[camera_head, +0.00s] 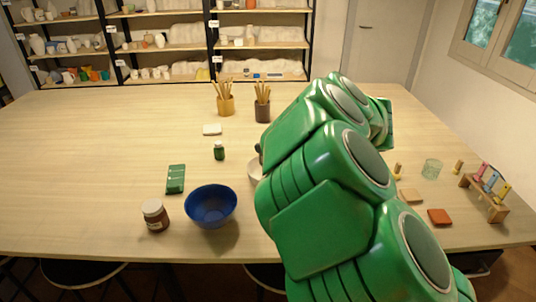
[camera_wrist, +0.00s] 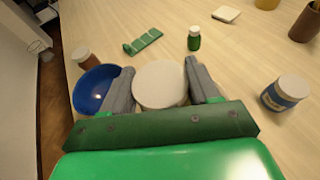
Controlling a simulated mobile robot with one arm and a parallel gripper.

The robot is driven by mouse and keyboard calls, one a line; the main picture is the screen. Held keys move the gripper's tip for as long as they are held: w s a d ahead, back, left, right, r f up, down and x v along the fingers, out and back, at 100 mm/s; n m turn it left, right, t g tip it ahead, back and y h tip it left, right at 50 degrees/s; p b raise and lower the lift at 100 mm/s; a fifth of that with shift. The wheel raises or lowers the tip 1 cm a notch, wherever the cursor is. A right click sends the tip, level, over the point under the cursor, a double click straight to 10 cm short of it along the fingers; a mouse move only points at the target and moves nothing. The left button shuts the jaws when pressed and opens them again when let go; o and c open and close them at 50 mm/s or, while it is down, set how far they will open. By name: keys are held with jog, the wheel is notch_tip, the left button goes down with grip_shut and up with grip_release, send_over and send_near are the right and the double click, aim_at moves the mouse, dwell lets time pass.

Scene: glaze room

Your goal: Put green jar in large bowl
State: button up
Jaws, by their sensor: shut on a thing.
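The large blue bowl (camera_head: 211,206) stands empty near the front of the table; it shows at the left in the wrist view (camera_wrist: 92,90). A small green jar (camera_head: 219,152) stands upright farther back; in the wrist view it is beyond my right finger (camera_wrist: 194,42), apart from it. My gripper (camera_wrist: 161,84) is shut on a white round-topped thing (camera_wrist: 160,85), right of the blue bowl. Its sides are hidden, so I cannot tell what it is. In the head view my arm hides most of the gripper. A pale rounded thing (camera_head: 253,170) shows partly beside my arm.
A brown jar with a pale lid (camera_head: 155,217) stands left of the bowl. A green palette (camera_head: 176,179) lies behind it. A blue-labelled jar (camera_wrist: 285,94) stands right of my gripper. Brush pots (camera_head: 226,105) are farther back. The left of the table is clear.

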jog(key=shift+w+a+f, duration=0.15)
jog(key=shift+w+f, duration=0.5)
jog(key=shift+f, duration=0.2)
jog(key=shift+w+a+f, duration=0.1)
jog(key=shift+w+f, duration=0.5)
jog(key=shift+f, duration=1.6)
jog(key=shift+f, duration=0.55)
jog(key=o, duration=1.2)
jog(key=shift+o, duration=0.2)
jog(key=shift+r, duration=0.1)
jog(key=shift+r, duration=0.45)
jog(key=shift+d+r, duration=0.15)
jog(key=shift+d, duration=0.05)
jog(key=v, duration=1.1)
jog(key=shift+s+d, duration=0.2)
